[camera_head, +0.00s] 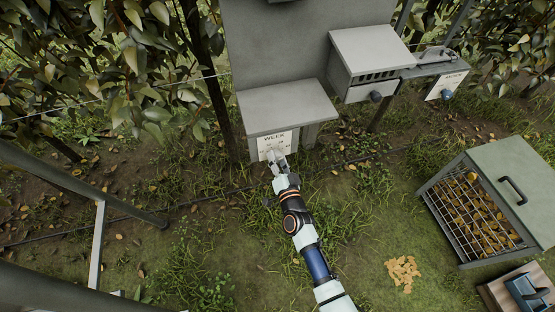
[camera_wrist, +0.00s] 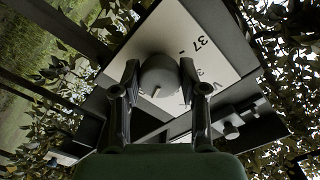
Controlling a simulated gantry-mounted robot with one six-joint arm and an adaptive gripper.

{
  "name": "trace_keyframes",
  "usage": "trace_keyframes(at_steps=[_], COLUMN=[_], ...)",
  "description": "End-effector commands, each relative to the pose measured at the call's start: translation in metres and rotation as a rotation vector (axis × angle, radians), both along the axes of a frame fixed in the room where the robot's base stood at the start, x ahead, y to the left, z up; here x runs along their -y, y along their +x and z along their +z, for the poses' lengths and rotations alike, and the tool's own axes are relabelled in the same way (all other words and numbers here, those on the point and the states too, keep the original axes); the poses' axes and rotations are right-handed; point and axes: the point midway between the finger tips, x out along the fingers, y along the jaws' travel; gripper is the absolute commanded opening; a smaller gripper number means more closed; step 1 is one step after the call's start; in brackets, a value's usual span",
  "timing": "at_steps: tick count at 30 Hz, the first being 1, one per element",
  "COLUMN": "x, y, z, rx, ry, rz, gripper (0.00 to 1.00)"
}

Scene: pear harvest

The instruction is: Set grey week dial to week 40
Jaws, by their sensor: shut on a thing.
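The grey week dial (camera_wrist: 158,76) sits on a white plate (camera_wrist: 208,32) in the wrist view. The numeral 37 and a tick mark show on the plate; other numbers are hidden or cut off. A small light mark shows on the dial's face. My gripper (camera_wrist: 160,82) has one finger on each side of the dial and is shut on it. In the head view my gripper (camera_head: 278,164) is at the white WEEK panel (camera_head: 266,143), under a grey hood, and covers most of the dial. The dial's setting cannot be read.
A second grey box (camera_head: 372,52) with a dark knob (camera_head: 376,97) is at upper right, beside another white panel with a knob (camera_head: 447,93). A wire crate (camera_head: 450,208) with yellowish contents stands at right. Leafy branches and posts are at left.

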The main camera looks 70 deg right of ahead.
Motion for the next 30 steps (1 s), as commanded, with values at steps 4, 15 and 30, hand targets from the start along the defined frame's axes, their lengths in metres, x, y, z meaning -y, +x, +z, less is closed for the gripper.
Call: trace_keyframes(at_steps=[4, 15, 30], x=[-0.0003, -0.0003, -0.0001], y=[0.0002, 0.0002, 0.0002], z=[-0.0003, 0.0000, 0.0001], rx=[0.048, 0.094, 0.094], ry=[0.039, 0.075, 0.075], rz=[0.001, 0.000, 0.000], gripper=[0.08, 0.08, 0.67])
